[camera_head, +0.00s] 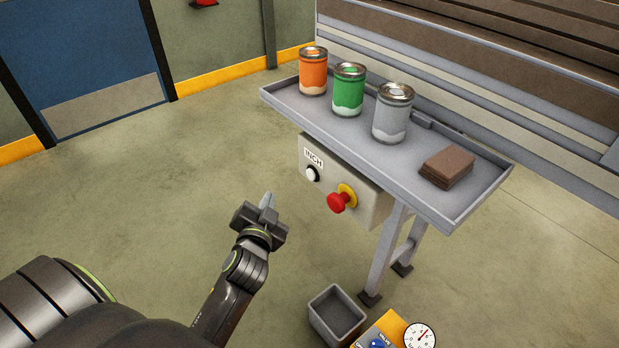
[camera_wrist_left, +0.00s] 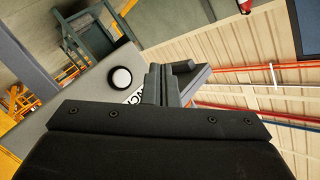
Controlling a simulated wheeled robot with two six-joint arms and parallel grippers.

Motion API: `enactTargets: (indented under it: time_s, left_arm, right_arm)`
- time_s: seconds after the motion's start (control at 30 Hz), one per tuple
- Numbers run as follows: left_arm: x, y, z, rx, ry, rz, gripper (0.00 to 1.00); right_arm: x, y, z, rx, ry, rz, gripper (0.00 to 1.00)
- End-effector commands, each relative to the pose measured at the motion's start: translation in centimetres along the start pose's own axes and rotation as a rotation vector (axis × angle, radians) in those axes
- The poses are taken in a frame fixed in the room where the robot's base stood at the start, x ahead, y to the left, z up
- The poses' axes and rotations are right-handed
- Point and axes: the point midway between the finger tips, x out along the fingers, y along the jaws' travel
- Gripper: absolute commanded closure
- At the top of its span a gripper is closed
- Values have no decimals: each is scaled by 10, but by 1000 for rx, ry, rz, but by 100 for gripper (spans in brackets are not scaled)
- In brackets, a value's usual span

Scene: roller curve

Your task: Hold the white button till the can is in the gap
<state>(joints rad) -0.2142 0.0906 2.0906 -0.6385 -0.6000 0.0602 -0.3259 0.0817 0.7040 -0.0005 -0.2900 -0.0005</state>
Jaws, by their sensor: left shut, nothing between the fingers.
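The white button (camera_head: 312,174) sits under the INCH label on a grey control box (camera_head: 370,205). It also shows in the left wrist view (camera_wrist_left: 120,78), to the left of the fingertips. My left gripper (camera_head: 268,200) is shut and empty, left of the box and apart from the button in the head view. An orange can (camera_head: 313,74), a green can (camera_head: 348,92) and a grey can (camera_head: 391,116) stand upright in a row on the grey tray table (camera_head: 410,195). I cannot tell which can or gap is meant. My right gripper is not in view.
A red knob (camera_head: 338,203) on a yellow ring is on the same box, right of the button. Brown slabs (camera_head: 447,166) lie on the tray. An empty grey bin (camera_head: 338,315) and a gauge (camera_head: 420,337) are below. Rollers (camera_head: 500,40) run behind. Floor to the left is clear.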

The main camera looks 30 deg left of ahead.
Motion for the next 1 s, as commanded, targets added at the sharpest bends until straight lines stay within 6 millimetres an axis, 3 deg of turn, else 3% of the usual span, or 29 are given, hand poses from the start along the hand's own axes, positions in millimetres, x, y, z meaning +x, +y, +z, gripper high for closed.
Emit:
enactTargets:
  time_s: [0.47, 1.0]
  left_arm:
    - [5, 4, -4, -2, 2, -2, 100]
    - [53, 39, -39, -1, 2, -1, 100]
  right_arm:
    - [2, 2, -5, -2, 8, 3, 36]
    - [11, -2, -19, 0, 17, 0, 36]
